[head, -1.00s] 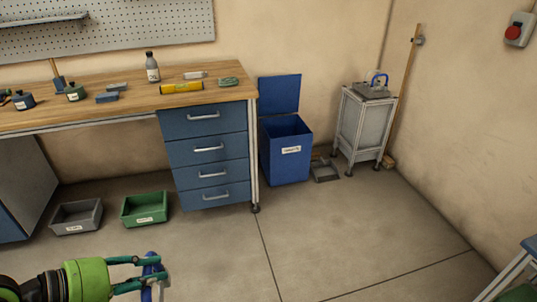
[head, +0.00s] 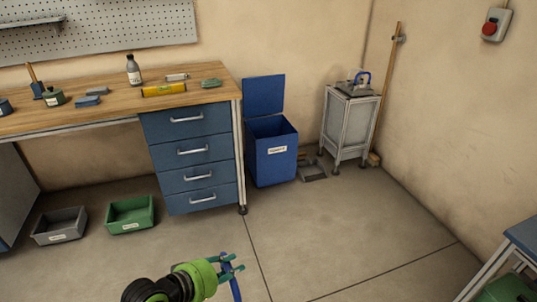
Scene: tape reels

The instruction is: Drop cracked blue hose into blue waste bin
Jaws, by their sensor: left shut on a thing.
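My left gripper (head: 232,266) is at the bottom middle of the head view. It is shut on a thin blue hose (head: 235,289), which hangs down past the fingers toward the picture's lower edge. Cracks in the hose are too small to make out. The blue waste bin (head: 272,166) stands on the floor beyond the gripper, beside the drawer unit. Its lid (head: 264,96) is raised against the wall and its top is open. The gripper and hose are apart from the bin, nearer to me. My right gripper does not show.
A wooden-topped workbench (head: 112,104) with blue drawers stands left of the bin. Grey (head: 60,238) and green (head: 130,227) crates lie on the floor at left. A grey cabinet (head: 348,128) and a dustpan (head: 313,173) are right of the bin. The floor before the bin is clear.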

